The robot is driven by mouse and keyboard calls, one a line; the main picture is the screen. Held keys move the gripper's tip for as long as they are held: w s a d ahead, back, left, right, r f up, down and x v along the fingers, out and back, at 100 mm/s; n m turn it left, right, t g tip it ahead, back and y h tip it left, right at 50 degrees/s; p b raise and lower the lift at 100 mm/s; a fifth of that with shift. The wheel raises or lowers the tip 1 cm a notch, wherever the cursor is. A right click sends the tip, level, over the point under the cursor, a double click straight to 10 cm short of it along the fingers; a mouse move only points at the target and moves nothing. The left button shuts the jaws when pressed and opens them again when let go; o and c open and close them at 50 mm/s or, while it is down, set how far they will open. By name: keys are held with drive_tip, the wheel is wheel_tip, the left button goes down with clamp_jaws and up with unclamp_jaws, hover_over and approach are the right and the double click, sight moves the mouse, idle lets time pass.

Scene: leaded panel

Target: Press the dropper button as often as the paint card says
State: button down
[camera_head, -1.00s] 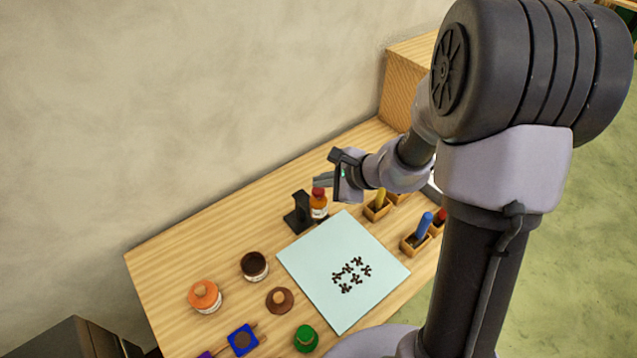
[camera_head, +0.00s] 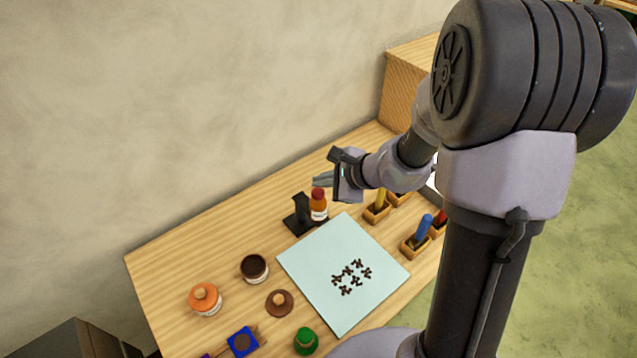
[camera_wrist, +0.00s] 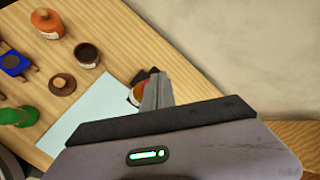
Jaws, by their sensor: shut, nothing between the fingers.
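The dropper bottle (camera_head: 318,205) is orange with a pale label and a red top, and stands at the back edge of the light blue sheet (camera_head: 315,262). A black stand (camera_head: 300,212) is beside it on the left. My gripper (camera_head: 320,182) is shut and empty, its fingertips just above or at the red top; I cannot tell if they touch. In the wrist view the shut fingers (camera_wrist: 155,92) cover most of the bottle (camera_wrist: 136,95). The sheet bears several dark marks in its middle. I cannot make out a separate paint card with a readable number.
Wooden holders with a yellow stick (camera_head: 380,198) and a blue stick (camera_head: 424,227) stand right.

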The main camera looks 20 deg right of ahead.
sight(318, 192)
wheel_tip(318, 192, down, 4)
drive_tip(key=shift+r, duration=0.15)
wheel_tip(318, 192, up, 5)
drive_tip(key=p, duration=0.4)
drive_tip(key=shift+w, duration=0.1)
drive_tip(key=shift+s, duration=0.3)
drive_tip(key=shift+w+r, duration=0.1)
drive_tip(key=shift+w, duration=0.15)
